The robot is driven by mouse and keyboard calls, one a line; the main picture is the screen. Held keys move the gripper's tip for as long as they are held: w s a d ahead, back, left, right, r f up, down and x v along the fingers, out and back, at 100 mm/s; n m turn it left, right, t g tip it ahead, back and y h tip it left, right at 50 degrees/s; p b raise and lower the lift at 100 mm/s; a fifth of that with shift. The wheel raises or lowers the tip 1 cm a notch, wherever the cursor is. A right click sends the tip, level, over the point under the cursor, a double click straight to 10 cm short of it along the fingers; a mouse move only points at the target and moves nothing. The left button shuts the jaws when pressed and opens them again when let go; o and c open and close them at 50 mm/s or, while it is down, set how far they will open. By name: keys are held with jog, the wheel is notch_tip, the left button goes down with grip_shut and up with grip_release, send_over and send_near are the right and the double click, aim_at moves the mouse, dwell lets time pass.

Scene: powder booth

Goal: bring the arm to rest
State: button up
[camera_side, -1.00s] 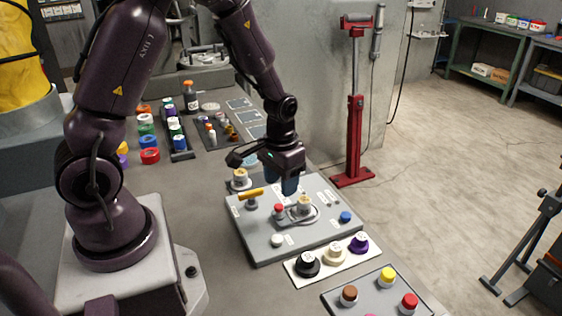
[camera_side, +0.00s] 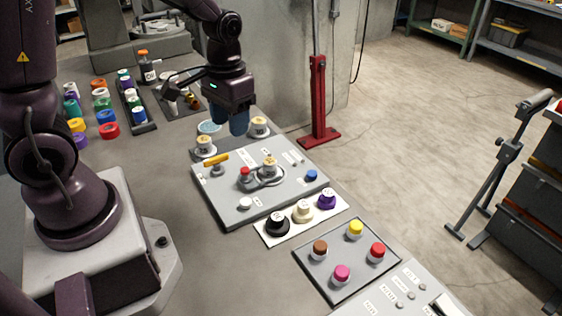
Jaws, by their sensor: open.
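My gripper (camera_side: 229,122) has blue fingertips and points down above the back edge of the grey panel. It is open, and nothing shows between its fingers. The grey panel (camera_side: 232,213) below carries a yellow handle (camera_side: 216,160), a red knob (camera_side: 245,174), a blue button (camera_side: 312,176), a white button (camera_side: 245,203) and a tan-topped cup (camera_side: 269,168). Two more tan-topped cups stand behind it, one (camera_side: 205,146) left of my gripper and one (camera_side: 259,127) right of it. A pale blue round dish (camera_side: 209,128) is partly hidden behind my fingers.
A white strip (camera_side: 266,236) holds black, cream and purple cups. A grey tray (camera_side: 330,290) holds brown, yellow, red and pink ones. Several coloured pots (camera_side: 109,130) stand at the left. A red stand (camera_side: 318,110) rises beyond the bench.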

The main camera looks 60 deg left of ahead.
jog(key=s+d+r+m+t, duration=0.1)
jog(key=s+d+r+t, duration=0.2)
jog(key=r, duration=0.4)
jog(key=s+d+r+m+t, duration=0.1)
jog(key=s+d+r+t, duration=0.2)
jog(key=s+r, duration=0.3)
notch_tip(320, 180, up, 2)
jog(key=shift+r+m, duration=0.1)
jog(key=shift+m, duration=0.2)
